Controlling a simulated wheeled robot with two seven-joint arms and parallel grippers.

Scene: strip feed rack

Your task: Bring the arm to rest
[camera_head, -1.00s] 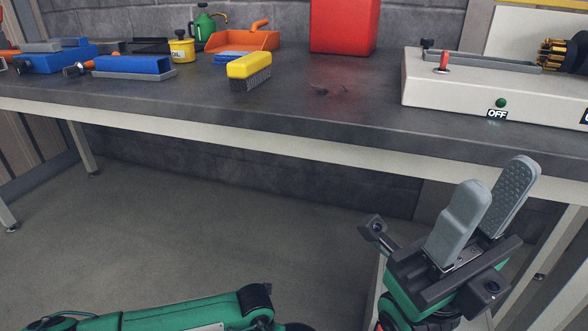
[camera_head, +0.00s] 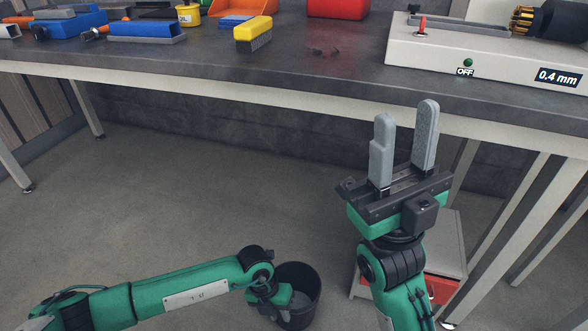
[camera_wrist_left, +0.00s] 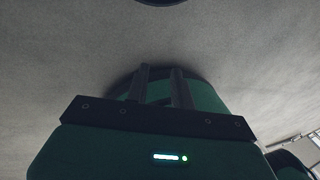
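My right gripper (camera_head: 406,114) stands upright in front of the bench in the head view. Its two grey fingers are apart with nothing between them. My left arm comes in from the lower left, and its gripper (camera_head: 281,294) points down at the black bucket, overlapping it in the picture. I cannot tell whether it is inside or above the rim. In the left wrist view the left gripper's two dark fingers (camera_wrist_left: 161,75) stand apart with a gap and no held object visible. Part of the left gripper is hidden by its own wrist in the head view.
The black bucket (camera_head: 309,279) stands on the floor. A low grey stand (camera_head: 447,249) with red below is beside my right arm. Floor to the left is clear.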

